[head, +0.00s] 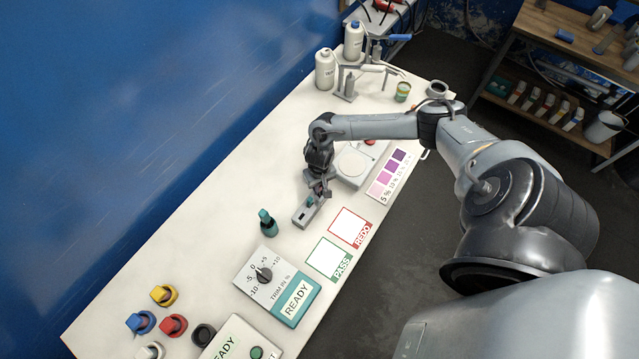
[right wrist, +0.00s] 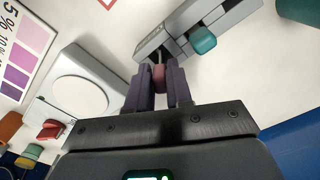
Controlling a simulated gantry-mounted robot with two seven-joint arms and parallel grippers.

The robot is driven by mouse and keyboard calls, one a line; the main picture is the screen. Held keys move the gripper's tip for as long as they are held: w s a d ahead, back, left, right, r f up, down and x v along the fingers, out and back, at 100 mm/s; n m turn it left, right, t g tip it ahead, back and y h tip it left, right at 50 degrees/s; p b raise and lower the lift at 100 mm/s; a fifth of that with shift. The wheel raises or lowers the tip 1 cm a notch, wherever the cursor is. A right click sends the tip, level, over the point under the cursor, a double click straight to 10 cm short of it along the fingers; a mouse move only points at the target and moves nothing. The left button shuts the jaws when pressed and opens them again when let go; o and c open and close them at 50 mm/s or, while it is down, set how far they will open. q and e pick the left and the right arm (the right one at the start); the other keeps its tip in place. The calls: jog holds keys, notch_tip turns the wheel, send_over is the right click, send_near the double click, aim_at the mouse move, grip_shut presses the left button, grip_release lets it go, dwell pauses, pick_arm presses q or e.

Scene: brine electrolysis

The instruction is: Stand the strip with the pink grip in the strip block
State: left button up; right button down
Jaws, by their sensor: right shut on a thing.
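My right gripper (head: 319,190) points down over the far end of the grey strip block (head: 305,216). In the right wrist view its two dark fingers (right wrist: 159,88) are shut on the pink grip (right wrist: 159,76) of a strip. The strip's thin end reaches to the block (right wrist: 232,17) at one of its slots; I cannot tell how deep it sits. A strip with a teal grip (right wrist: 203,40) stands in the block beside it, and it also shows in the head view (head: 310,201). My left gripper is not in view.
A white device with a round plate (head: 352,163) stands close to the gripper, by the purple colour chart (head: 388,176). A teal bottle (head: 267,222) stands near the block. REDO (head: 350,227) and PASS (head: 328,258) cards lie in front. The white table is clear towards the blue wall.

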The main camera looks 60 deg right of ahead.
jog(key=shift+f, duration=0.2)
jog(key=c, duration=0.9)
grip_release()
jog(key=shift+c, duration=0.2)
jog(key=shift+r, duration=0.1)
jog(key=shift+r, duration=0.25)
notch_tip(320, 180, up, 10)
jog(key=shift+p, duration=0.35)
jog(key=shift+r, duration=0.1)
